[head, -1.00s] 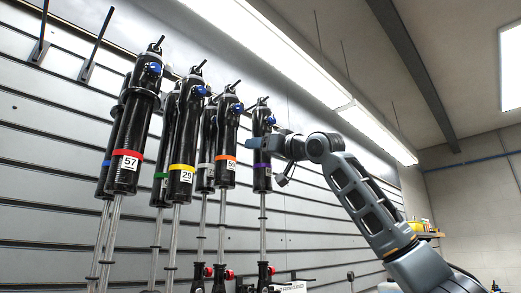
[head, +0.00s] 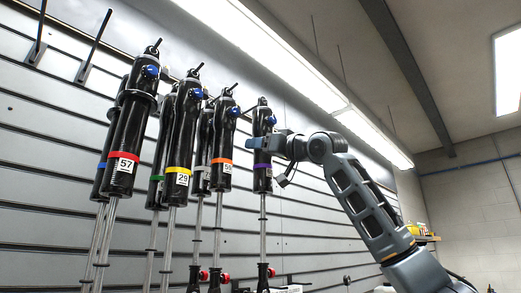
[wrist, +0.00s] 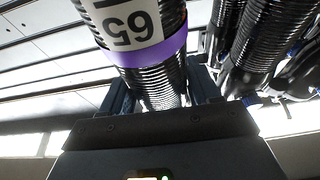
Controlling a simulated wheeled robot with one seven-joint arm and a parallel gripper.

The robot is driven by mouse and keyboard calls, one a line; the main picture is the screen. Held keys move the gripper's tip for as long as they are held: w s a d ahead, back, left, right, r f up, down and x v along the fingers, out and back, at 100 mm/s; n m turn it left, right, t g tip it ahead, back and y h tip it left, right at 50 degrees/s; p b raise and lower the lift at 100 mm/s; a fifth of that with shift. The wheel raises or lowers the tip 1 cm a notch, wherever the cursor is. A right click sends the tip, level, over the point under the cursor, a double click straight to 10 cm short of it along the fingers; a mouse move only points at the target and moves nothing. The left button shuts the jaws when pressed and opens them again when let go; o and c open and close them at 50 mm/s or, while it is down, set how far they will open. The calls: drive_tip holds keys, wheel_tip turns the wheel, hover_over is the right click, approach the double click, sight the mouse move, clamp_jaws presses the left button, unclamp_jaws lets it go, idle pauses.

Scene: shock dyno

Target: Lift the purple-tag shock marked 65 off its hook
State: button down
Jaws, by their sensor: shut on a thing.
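The purple-tag shock (head: 263,179) is the rightmost in the row on the wall, upright, black-bodied with a blue knob near its top. In the wrist view its purple band (wrist: 160,52) and white label marked 65 (wrist: 130,22) show close up, the number upside down. My gripper (wrist: 163,95) is shut on the body of this shock, beside the purple band, with a finger on each side. In the head view my gripper (head: 262,144) reaches it from the right, below the blue knob. I cannot tell whether its top still touches the hook.
Several other shocks hang close on the left; the nearest has an orange band (head: 221,161). Others have yellow (head: 178,170) and red (head: 123,156) bands. Two empty hooks (head: 95,45) stick out at upper left. The right side beside my arm is fairly clear.

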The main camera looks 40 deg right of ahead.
drive_tip(key=shift+s+r, duration=0.2)
drive_tip(key=shift+s, duration=0.9)
drive_tip(key=shift+s+b, duration=0.3)
drive_tip(key=shift+s, duration=0.3)
idle(0.6)
drive_tip(key=s+b, duration=0.1)
drive_tip(key=s, duration=0.3)
drive_tip(key=shift+s+d, duration=0.15)
drive_tip(key=shift+s, duration=0.2)
idle(0.4)
drive_tip(key=s+r, duration=0.2)
drive_tip(key=s, duration=1)
drive_tip(key=shift+d+b, duration=0.2)
drive_tip(key=shift+b, duration=0.2)
